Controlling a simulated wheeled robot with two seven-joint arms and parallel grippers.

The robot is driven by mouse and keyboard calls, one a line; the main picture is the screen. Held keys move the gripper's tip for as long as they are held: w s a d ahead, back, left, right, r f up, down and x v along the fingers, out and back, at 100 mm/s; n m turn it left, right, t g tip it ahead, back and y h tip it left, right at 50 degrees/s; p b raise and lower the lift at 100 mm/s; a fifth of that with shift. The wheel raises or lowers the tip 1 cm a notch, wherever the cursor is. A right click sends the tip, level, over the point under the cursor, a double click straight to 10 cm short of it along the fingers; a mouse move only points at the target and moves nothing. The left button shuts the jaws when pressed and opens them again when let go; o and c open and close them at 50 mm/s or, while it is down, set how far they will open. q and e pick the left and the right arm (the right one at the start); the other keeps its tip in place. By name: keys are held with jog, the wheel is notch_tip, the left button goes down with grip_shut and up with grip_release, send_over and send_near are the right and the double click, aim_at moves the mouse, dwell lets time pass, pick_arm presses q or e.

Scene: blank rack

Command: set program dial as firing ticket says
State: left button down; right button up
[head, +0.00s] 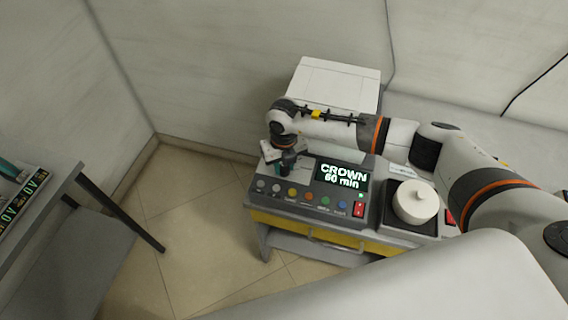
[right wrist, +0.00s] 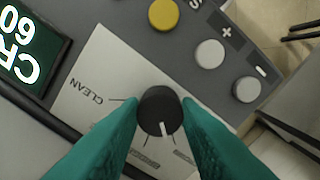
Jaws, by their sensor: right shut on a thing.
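The program dial (right wrist: 160,110) is a round black knob with a white pointer line, on a light panel of the control unit. In the right wrist view its pointer faces the lower edge, away from the printed word CLEAN. Other label marks are partly hidden by the fingers. My right gripper (right wrist: 161,128) has its green fingers shut on the dial, one on each side. In the head view the right gripper (head: 286,166) is over the left part of the control unit (head: 318,220) and hides the dial. The display (head: 343,175) reads CROWN 60 min. No firing ticket is readable.
Coloured buttons (head: 292,192) and a red switch (head: 358,209) line the unit's front. A white round lidded piece (head: 414,202) stands right of it. A white box (head: 334,85) is behind. A grey rack (head: 92,215) stands left, with open floor between.

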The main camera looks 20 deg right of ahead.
jog(key=m, duration=0.3)
jog(key=shift+r+m, duration=0.1)
jog(key=shift+m, duration=1.6)
jog(key=shift+w, duration=0.1)
jog(key=o, duration=1)
jog(key=shift+c, duration=0.2)
notch_tip(320, 180, up, 12)
jog(key=b, duration=0.3)
jog(key=shift+b, duration=0.4)
